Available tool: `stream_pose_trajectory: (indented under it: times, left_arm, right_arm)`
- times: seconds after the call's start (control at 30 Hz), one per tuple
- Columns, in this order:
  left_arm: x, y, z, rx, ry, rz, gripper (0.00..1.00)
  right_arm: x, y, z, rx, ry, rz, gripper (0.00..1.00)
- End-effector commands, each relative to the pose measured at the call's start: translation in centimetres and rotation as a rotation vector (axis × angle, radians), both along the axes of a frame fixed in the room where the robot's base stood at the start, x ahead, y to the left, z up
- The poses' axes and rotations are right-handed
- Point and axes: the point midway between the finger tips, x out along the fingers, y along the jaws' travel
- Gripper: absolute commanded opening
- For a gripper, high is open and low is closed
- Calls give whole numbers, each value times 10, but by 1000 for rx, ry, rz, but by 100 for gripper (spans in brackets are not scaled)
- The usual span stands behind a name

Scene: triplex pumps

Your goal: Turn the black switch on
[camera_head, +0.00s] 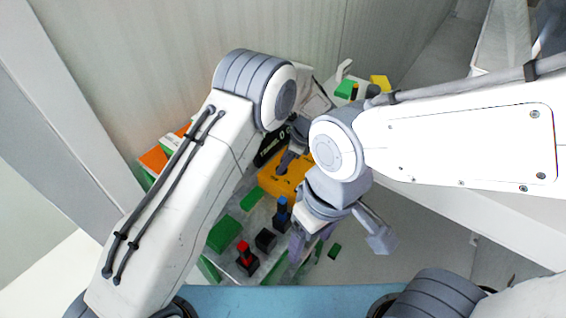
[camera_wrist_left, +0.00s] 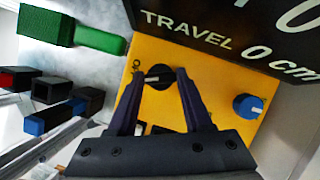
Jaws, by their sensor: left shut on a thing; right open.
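The black switch (camera_wrist_left: 158,77) is a round black knob with a pale pointer line on the front of a yellow box (camera_wrist_left: 215,85), which also shows in the head view (camera_head: 275,186). My left gripper (camera_wrist_left: 160,73) is shut on the switch, with a fingertip on either side of it. My right gripper (camera_head: 338,236) is open and empty, lower and to the right, in front of the yellow box.
A black display (camera_wrist_left: 225,35) reading "TRAVEL 0 cm" sits above the switch. A blue knob (camera_wrist_left: 248,106) is to its right on the box. Green blocks (camera_head: 224,233) and red-topped (camera_head: 244,250) and blue-topped (camera_head: 282,208) black parts stand at the lower left.

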Motion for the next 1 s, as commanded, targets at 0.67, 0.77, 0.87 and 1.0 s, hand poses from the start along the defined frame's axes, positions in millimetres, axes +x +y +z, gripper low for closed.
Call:
stream_pose_trajectory:
  times: [0.67,0.77,0.87,1.0]
  left_arm:
    - [4,0,0,-2,-2,557,0]
    - [4,0,0,-3,-1,603,0]
    - [5,0,1,-2,-2,636,0]
    - [5,0,1,-2,-3,664,0]
  right_arm:
    - [0,0,-10,0,0,1,72]
    - [0,0,-11,0,0,1,72]
    - [0,0,-11,0,0,1,72]
    - [0,0,-11,0,0,1,72]
